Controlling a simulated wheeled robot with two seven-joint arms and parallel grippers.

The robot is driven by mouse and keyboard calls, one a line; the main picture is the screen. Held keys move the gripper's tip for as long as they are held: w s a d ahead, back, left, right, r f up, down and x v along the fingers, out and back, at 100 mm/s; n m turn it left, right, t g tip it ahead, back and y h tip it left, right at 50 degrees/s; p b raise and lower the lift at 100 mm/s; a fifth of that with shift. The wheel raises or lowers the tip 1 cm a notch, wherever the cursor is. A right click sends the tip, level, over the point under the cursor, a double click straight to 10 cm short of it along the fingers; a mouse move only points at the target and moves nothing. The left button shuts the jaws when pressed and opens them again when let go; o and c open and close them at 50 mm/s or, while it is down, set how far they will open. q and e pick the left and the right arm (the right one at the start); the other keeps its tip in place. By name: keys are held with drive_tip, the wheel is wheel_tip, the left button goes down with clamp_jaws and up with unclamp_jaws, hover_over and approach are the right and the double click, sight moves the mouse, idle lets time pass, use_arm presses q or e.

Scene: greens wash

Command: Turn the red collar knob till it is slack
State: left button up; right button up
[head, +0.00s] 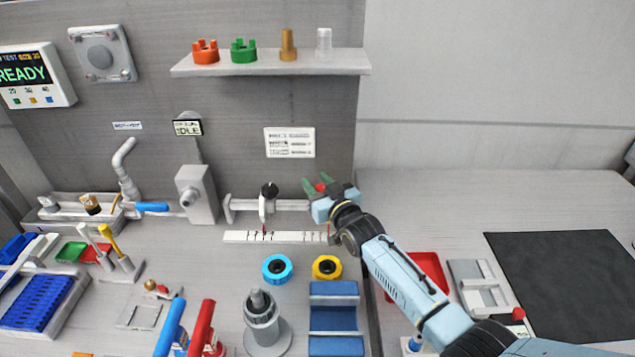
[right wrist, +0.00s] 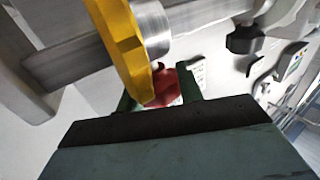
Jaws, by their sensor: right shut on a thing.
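The red collar knob (head: 320,187) shows as a small red spot between the green fingers of my right gripper (head: 318,184) in the head view. In the right wrist view the red knob (right wrist: 165,88) sits between the two green fingertips (right wrist: 158,90), partly hidden by a yellow notched disc (right wrist: 120,42) in front of it. My right gripper is shut on the knob. The knob is at the right end of a horizontal metal rail (head: 290,204). My left gripper is not in view.
A black-knobbed slider (head: 268,192) stands on the rail left of my gripper. A marked white scale strip (head: 270,237) lies below. Blue (head: 277,267) and yellow (head: 327,267) rings and a blue block (head: 333,315) are nearer. A shelf (head: 270,65) hangs above.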

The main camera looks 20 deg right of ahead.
drive_tip(key=o, duration=1)
drive_tip(key=shift+r, duration=0.1)
wheel_tip(320, 180, up, 10)
drive_tip(key=shift+f+p, duration=0.1)
drive_tip(key=shift+p, duration=0.5)
